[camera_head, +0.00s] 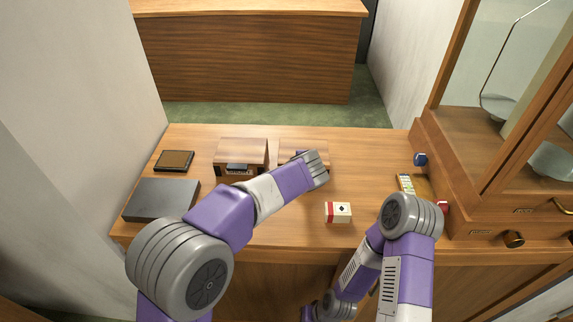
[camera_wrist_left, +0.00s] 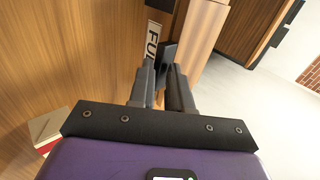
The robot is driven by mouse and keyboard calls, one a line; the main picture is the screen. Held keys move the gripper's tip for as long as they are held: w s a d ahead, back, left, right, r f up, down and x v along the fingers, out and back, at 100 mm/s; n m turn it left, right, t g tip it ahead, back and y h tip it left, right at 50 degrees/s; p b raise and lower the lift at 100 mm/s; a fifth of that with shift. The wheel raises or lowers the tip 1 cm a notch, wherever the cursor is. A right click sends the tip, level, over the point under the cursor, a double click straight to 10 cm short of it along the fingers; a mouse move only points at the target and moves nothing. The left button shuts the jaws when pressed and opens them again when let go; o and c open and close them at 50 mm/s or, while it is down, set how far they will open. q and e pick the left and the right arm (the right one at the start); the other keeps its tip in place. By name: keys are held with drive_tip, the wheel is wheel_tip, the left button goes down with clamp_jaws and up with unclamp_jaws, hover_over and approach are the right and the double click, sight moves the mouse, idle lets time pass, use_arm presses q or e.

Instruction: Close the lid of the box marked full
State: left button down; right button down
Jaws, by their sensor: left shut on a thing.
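A wooden box (camera_head: 290,146) stands right of centre on the counter, partly hidden by my left gripper (camera_head: 323,160). In the left wrist view, a wooden box (camera_wrist_left: 205,25) carries a pale label (camera_wrist_left: 153,38) reading "FU", its rest hidden. My left gripper, also in that view (camera_wrist_left: 164,75), is shut on a dark flat tab (camera_wrist_left: 166,52) beside the label. How the lid stands is not clear. A second wooden box (camera_head: 241,147) is to the left, with a label I cannot read. My right arm is at the lower right; its gripper is not visible.
A red and white box (camera_head: 338,212) sits front of centre. A grey flat case (camera_head: 161,200) and a dark small tray (camera_head: 174,160) lie at left. A glazed cabinet (camera_head: 470,190) bounds the right, near a dark blue object (camera_head: 420,159). The counter (camera_head: 370,150) is clear at back right.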

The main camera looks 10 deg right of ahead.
use_arm(q)
drive_tip(key=shift+a+f, duration=0.1)
drive_tip(key=shift+f, duration=0.25)
drive_tip(key=c, duration=1.3)
unclamp_jaws()
drive_tip(key=shift+c, duration=0.2)
drive_tip(key=shift+o, duration=0.8)
drive_tip(key=shift+w, duration=0.1)
drive_tip(key=shift+r, duration=0.1)
drive_tip(key=d+p+v, duration=0.1)
drive_tip(key=v, duration=0.6)
drive_tip(key=shift+s+a, duration=0.3)
drive_tip(key=shift+a, duration=0.15)
drive_tip(key=shift+r, duration=0.1)
